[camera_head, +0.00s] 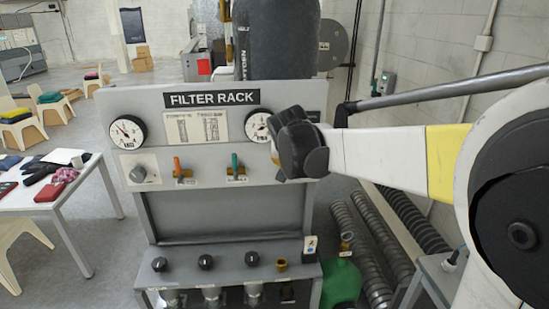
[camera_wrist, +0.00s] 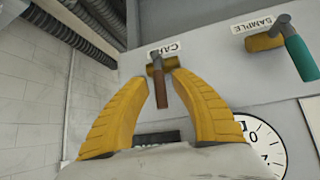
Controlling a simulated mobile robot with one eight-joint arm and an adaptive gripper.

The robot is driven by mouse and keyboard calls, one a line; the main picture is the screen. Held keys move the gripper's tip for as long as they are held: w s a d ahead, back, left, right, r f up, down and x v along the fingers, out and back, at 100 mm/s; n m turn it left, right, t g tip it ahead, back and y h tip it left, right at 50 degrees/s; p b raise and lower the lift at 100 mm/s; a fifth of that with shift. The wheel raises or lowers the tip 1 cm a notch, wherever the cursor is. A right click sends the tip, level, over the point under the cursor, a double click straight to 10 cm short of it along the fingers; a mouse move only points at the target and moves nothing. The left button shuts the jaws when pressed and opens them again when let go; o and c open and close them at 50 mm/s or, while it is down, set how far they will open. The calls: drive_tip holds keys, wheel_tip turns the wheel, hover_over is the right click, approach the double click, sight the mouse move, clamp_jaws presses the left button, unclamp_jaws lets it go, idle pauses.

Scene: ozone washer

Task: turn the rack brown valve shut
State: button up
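The brown-handled valve (camera_wrist: 160,88) shows in the wrist view, on a brass body on the grey panel, below an upside-down label only partly readable. Its handle points down in that picture, crosswise to the brass body. My gripper (camera_wrist: 158,74) is open, with one yellow finger on each side of the handle. I cannot tell how deep the handle lies between the fingertips, and no contact shows. In the head view my dark wrist (camera_head: 300,145) is before the right part of the filter rack (camera_head: 190,222) and hides the brown valve and the fingers.
A green-handled valve (camera_wrist: 299,58) marked SAMPLE is beside the brown one; it also shows in the head view (camera_head: 236,163), next to an orange-handled valve (camera_head: 178,165). A gauge (camera_wrist: 262,148) is near my right finger. Black knobs (camera_head: 205,262) line the lower ledge.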

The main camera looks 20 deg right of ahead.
drive_tip(key=shift+r, duration=0.1)
drive_tip(key=v, duration=1.2)
drive_tip(key=s+a+f+n+y+b, duration=0.1)
drive_tip(key=s+a+f+b, duration=0.2)
drive_tip(key=s+f+b, duration=0.4)
drive_tip(key=s+a+f+n+y+b, duration=0.1)
drive_tip(key=s+f+b, duration=0.6)
drive_tip(key=f, duration=1.3)
drive_tip(key=s+a+f+n+y+b, duration=0.2)
drive_tip(key=s+a+f+b, duration=0.3)
drive_tip(key=f+b, duration=0.6)
wheel_tip(320, 180, down, 4)
drive_tip(key=shift+s+a+r+n+g+b, duration=0.15)
drive_tip(key=shift+s+n+g+b, duration=0.25)
drive_tip(key=shift+s+n, duration=0.45)
